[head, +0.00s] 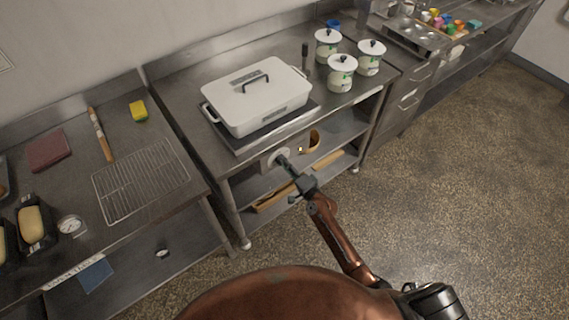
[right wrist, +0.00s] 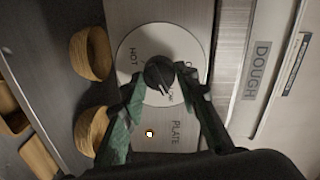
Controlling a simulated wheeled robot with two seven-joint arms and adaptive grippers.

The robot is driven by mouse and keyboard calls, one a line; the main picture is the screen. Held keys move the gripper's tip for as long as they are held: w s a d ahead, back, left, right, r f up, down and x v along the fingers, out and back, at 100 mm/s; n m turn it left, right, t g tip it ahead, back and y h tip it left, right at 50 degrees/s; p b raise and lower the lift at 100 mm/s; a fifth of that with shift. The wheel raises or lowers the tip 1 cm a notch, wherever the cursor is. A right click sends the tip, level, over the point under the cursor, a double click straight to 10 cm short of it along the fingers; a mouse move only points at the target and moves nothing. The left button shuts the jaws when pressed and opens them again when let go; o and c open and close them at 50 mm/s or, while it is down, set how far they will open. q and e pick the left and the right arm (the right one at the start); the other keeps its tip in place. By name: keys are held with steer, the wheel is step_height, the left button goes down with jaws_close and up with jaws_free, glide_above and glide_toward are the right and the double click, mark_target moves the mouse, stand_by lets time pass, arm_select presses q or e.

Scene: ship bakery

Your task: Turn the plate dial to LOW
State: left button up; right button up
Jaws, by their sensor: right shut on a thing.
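The plate dial is a black knob (right wrist: 159,73) on a round white face (right wrist: 135,50), fixed to a metal panel marked PLATE (right wrist: 176,132). In the right wrist view HOT is at the left of the face, and a partly hidden word starting with O is at the right. Small lettering by the knob's lower right edge is partly covered. The knob's pale line points toward that lettering. My right gripper (head: 281,163) is shut on the knob, its fingers on either side. The white face (head: 276,154) also shows in the head view. My left gripper is out of view.
A small lit lamp (right wrist: 149,133) is on the panel. Above it, a lidded white dish (head: 257,98) stands on the plate. Several white pots (head: 341,80) stand to its right. Wooden bowls (right wrist: 92,53) are on the shelf below. The floor in front is clear.

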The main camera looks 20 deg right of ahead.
steer(key=shift+m, duration=0.4)
steer(key=o, duration=1.1)
steer(key=shift+o, duration=0.2)
steer(key=v, duration=1.2)
steer(key=shift+d, duration=0.1)
